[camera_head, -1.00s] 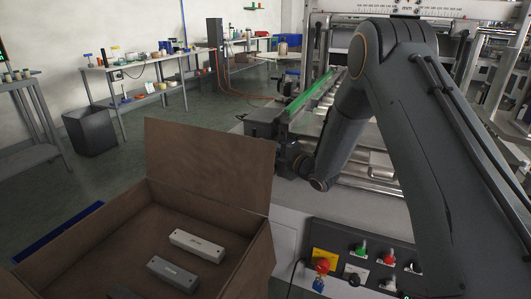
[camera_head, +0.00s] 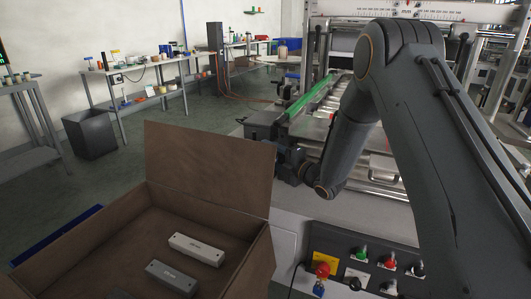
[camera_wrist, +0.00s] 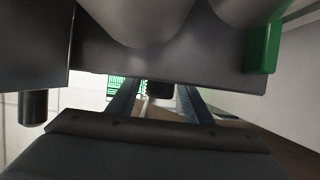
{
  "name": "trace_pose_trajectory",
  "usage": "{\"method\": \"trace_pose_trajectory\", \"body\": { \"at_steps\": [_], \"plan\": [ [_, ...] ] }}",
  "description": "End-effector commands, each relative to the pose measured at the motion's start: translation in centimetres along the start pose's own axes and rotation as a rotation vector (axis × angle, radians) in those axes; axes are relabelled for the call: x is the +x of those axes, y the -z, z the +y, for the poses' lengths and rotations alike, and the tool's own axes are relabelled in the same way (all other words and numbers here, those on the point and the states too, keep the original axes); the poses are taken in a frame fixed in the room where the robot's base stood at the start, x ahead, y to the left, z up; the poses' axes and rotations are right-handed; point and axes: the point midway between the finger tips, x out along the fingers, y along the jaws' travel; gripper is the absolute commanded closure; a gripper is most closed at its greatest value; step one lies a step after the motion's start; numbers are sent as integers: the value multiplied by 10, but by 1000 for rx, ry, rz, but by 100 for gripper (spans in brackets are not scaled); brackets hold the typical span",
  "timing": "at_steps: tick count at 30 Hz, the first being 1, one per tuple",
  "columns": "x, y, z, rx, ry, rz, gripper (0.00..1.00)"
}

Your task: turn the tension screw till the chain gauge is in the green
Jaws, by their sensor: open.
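My gripper (camera_head: 286,164) is at the left end of the machine, low beside the dark block at the end of the green rail. In the wrist view its two fingers (camera_wrist: 158,100) stand apart on either side of a small dark knob-like piece (camera_wrist: 160,89), which may be the tension screw. I cannot tell whether they touch it. The tension screw and chain gauge cannot be made out for sure in the head view, where my arm hides part of the machine. A green patterned patch (camera_wrist: 128,88) shows by the left finger; I cannot tell whether it is the gauge.
A dark machine body (camera_wrist: 160,60) fills the upper wrist view, close above the fingers. A green rail (camera_head: 312,97) runs along the machine. A control panel (camera_head: 340,262) with coloured knobs is at the front. An open cardboard box (camera_head: 205,165) holding grey blocks stands left.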

Motion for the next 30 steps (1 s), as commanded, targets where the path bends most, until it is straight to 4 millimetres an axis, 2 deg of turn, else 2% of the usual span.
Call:
{"method": "trace_pose_trajectory", "body": {
  "at_steps": [6, 12, 24, 30],
  "plan": [
    [-37, -1, 0, 1, 2, -3, 54],
    [-56, -1, -1, 0, 2, -2, 54],
    [-58, 1, 0, 3, 6, 0, 54],
    [-56, 17, 12, 54, 80, 1, 54]
  ]
}}
